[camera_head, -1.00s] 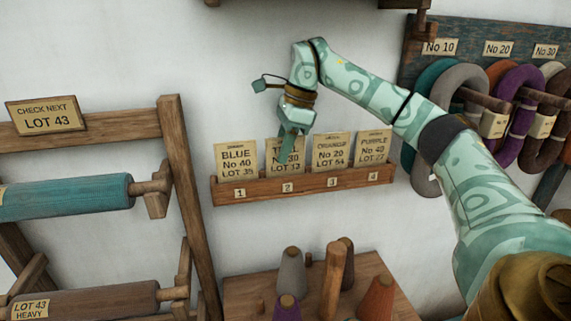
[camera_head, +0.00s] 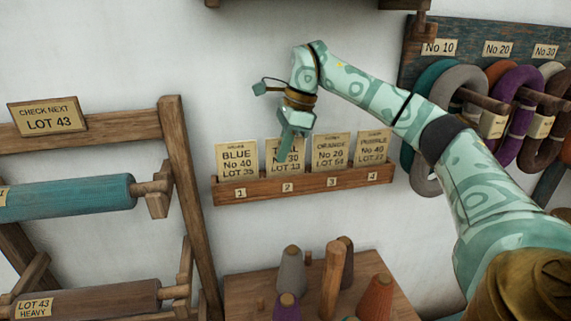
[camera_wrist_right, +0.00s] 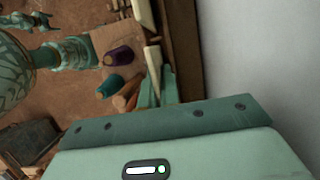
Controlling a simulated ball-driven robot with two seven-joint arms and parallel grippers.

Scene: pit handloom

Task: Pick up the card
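Several lettered cards stand in a narrow wooden rack (camera_head: 303,187) on the wall, with slots numbered 1 to 4. My right gripper (camera_head: 287,149) points down over the second card (camera_head: 295,170), which reads No 30, LOT 13; the finger covers part of its top word. In the right wrist view a pale card (camera_wrist_right: 152,58) shows nearly edge-on between my fingers (camera_wrist_right: 158,82). I cannot tell if they press on it. The BLUE card (camera_head: 237,160) stands left, the ORANGE card (camera_head: 330,153) and PURPLE card (camera_head: 371,149) right. My left gripper is not clearly seen.
Below the rack, a wooden stand (camera_head: 240,297) holds thread cones and an upright peg (camera_head: 336,275). A wooden frame (camera_head: 185,180) with a teal roll (camera_head: 70,197) stands left. Yarn hanks hang on a board (camera_head: 470,32) at right.

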